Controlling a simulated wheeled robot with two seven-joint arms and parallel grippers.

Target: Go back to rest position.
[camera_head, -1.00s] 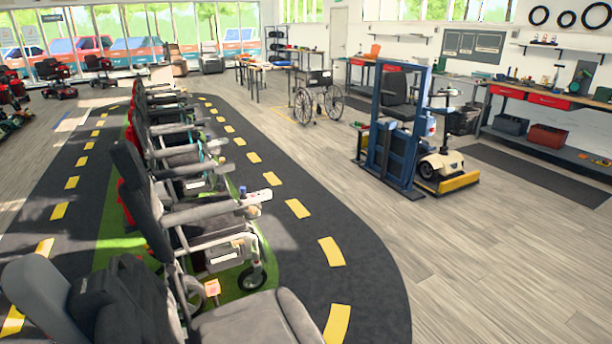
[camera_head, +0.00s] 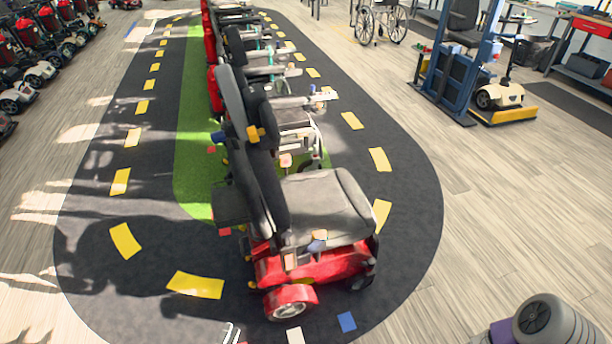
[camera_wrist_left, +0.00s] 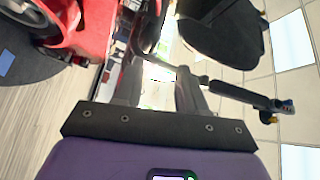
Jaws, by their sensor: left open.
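No object is named by the task. In the left wrist view my left gripper (camera_wrist_left: 158,82) points past its purple housing, with its two grey fingers apart and nothing seen between them. That view is rolled sideways. It shows part of a red wheeled base at upper left, a dark seat-like part at upper right and an armrest with a small control at right. In the head view a grey rounded arm part of mine with a purple piece shows at lower right. I cannot make out clear gripper fingers there. My right gripper is not seen.
A red-based power chair (camera_head: 322,205) stands close in front, at the near end of a row. Small coloured pieces, such as a blue one (camera_head: 347,322), show around it. A blue lift frame (camera_head: 458,75) stands at upper right. The wood floor (camera_head: 505,215) at right is clear.

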